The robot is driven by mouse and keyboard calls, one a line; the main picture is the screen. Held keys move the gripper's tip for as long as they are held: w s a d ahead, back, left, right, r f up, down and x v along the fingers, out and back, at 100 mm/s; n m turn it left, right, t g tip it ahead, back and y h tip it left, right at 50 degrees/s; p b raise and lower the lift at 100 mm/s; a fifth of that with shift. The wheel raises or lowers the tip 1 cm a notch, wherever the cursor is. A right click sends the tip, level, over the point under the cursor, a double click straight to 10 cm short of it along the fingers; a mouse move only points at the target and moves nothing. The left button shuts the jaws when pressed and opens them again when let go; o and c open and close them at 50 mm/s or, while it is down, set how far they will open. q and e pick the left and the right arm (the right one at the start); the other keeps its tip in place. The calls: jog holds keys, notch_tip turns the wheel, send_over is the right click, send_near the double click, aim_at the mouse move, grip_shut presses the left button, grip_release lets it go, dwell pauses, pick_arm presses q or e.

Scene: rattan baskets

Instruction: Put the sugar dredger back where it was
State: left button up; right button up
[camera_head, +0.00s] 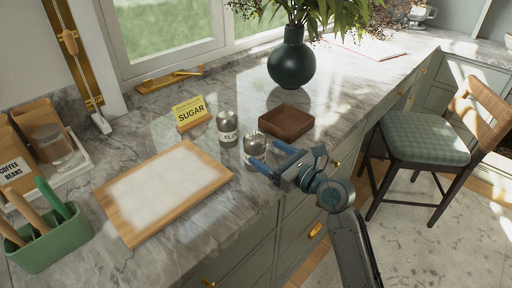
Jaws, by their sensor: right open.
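Two small metal shakers stand upright on the marble counter. One (227,127) has a partly readable label that seems to begin "FLO". The other (254,144) stands just right of it and nearer to me; its label is not readable, so I cannot tell for sure that it is the sugar dredger. A yellow "SUGAR" sign (190,112) stands left of both, with its fine print too small to read. My right gripper (262,152) is open, its blue fingers pointing left at the nearer shaker. I cannot tell whether they touch it. My left gripper is out of view.
A brown square tray (286,123) lies behind my right gripper. A wooden-framed board (163,191) lies to the left. A green utensil holder (48,238), a coffee beans box (18,172) and a dark vase (291,64) stand around. A chair (440,140) is at right.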

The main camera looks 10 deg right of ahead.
jog(key=v, duration=0.4)
jog(key=shift+s+d, duration=0.3)
jog(key=shift+s, duration=0.2)
